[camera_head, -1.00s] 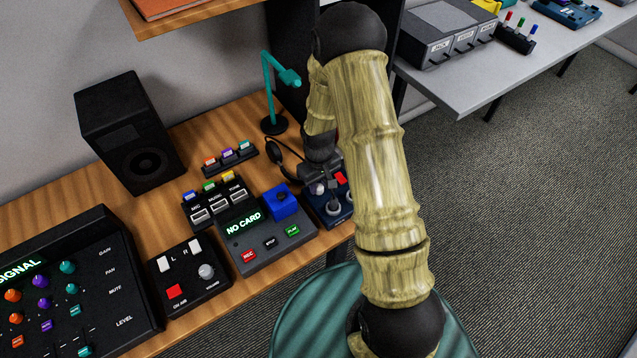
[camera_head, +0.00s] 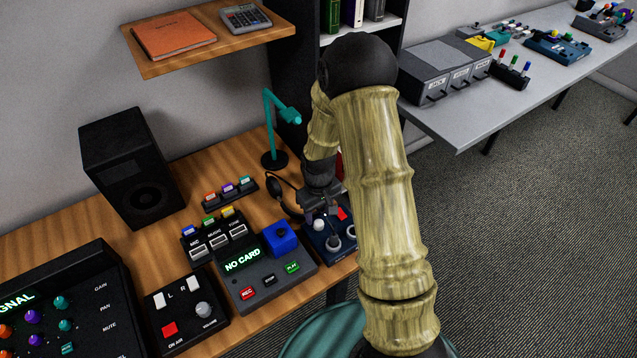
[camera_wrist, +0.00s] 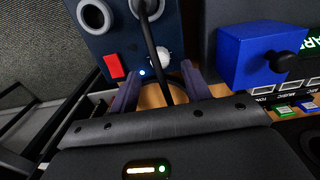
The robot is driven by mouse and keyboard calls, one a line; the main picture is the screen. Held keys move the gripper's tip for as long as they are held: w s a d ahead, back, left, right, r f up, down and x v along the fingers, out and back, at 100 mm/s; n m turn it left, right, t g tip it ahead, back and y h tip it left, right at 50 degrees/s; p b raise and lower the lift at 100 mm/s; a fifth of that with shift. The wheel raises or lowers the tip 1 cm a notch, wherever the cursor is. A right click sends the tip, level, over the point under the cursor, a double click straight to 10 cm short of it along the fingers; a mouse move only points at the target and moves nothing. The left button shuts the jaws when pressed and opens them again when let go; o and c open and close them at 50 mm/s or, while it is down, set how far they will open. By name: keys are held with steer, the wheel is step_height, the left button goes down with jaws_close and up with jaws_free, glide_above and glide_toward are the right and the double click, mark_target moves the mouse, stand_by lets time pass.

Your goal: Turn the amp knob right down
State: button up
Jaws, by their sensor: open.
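The amp (camera_head: 320,247) is a dark blue box at the desk's right end, partly hidden by my arm in the head view. In the wrist view the amp (camera_wrist: 112,42) shows a red switch (camera_wrist: 114,66), a lit blue light, ring-shaped sockets and a pale round knob (camera_wrist: 160,57). A black cable (camera_wrist: 151,40) runs from a socket across the view, partly covering the knob. My gripper (camera_wrist: 158,76) is open, its two fingers apart at either side of the knob's near side. I cannot tell whether they touch it or which way the knob points.
A recorder (camera_head: 252,285) reading NO CARD, with a blue block (camera_head: 281,238), stands close to the left of the amp. A teal lamp (camera_head: 270,128) stands behind. A grey table (camera_head: 455,120) is at the right, with open floor in front.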

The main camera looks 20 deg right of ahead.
mark_target(319, 223)
step_height(319, 223, up, 13)
steer(key=shift+r, duration=0.2)
stand_by(0.6)
steer(key=s+r+m+t+p, duration=0.1)
steer(key=s+r+m, duration=0.1)
steer(key=s+r, duration=0.2)
steer(key=s+r+m+t+p, duration=0.1)
steer(key=s+r+p, duration=0.1)
steer(key=s, duration=0.8)
steer(key=shift+r+m+t, duration=0.3)
steer(key=shift+r+m, duration=0.1)
steer(key=shift+r, duration=0.45)
steer(key=shift+d, duration=0.1)
steer(key=shift+c, duration=0.2)
stand_by(0.4)
